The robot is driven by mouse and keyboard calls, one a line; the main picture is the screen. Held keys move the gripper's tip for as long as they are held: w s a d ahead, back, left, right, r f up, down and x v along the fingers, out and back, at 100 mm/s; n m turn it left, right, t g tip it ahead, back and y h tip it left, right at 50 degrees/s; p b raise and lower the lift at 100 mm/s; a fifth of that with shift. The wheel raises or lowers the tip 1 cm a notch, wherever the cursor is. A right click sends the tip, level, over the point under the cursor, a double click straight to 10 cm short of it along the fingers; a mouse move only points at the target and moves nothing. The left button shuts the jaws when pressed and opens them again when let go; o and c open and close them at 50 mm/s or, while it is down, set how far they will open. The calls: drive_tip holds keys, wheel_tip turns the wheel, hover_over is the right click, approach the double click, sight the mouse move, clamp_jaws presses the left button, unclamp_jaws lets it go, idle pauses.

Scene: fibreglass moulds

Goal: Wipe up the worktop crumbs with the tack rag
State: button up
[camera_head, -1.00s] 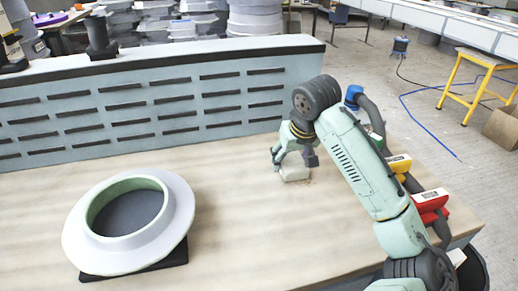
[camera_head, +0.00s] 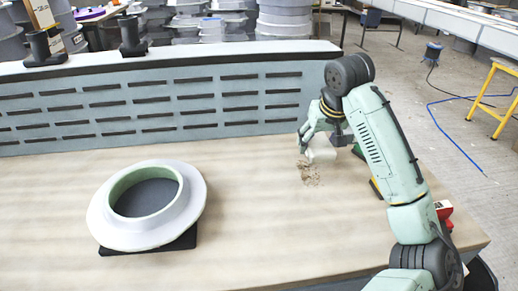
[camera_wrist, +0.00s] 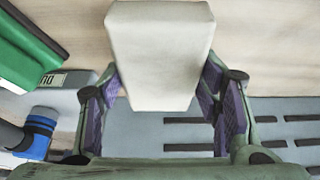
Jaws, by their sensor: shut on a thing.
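My gripper (camera_head: 318,138) is shut on the tack rag (camera_head: 322,156), a pale off-white block-like pad. It is over the right part of the worktop (camera_head: 245,225). The brown crumbs (camera_head: 309,174) lie in a small patch just left of and nearer than the rag. In the wrist view, the rag (camera_wrist: 160,55) sits between the purple-padded fingers of the gripper (camera_wrist: 160,95). I cannot tell whether the rag touches the worktop. No crumbs show in the wrist view.
A white ring-shaped mould (camera_head: 190,212) on a black base stands at the left. A slotted grey-blue panel (camera_head: 220,103) closes the back. A green item (camera_wrist: 28,45) lies near the gripper; a red box (camera_head: 443,210) is at the right edge. The middle is clear.

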drive_tip(key=shift+r, duration=1.15)
drive_tip(key=shift+s, duration=0.1)
